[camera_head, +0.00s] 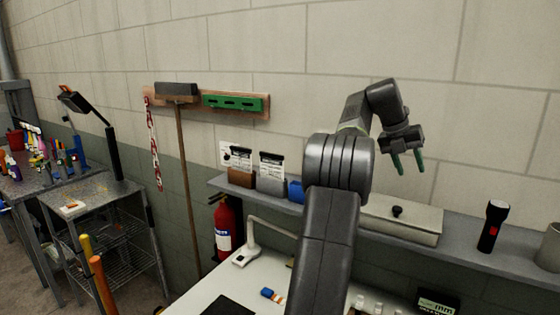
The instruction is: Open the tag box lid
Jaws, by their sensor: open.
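The likely tag box is a long, low cream box (425,236) on the grey wall shelf. Its flat lid (420,216) has a small black knob (397,211) and looks shut. My arm passes in front of the box's left end and hides it. My gripper (409,166) is open and empty, with two green fingers pointing down. In the picture it hangs above the lid and knob, apart from them. I cannot tell how far it is from the box in depth.
On the shelf (465,244), a black flashlight (492,226) and a grey cup (550,248) stand right of the box. Small brown (241,179) and grey (271,185) holders with cards stand to the left. A white table (205,291) with small items lies below. The block wall is close behind.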

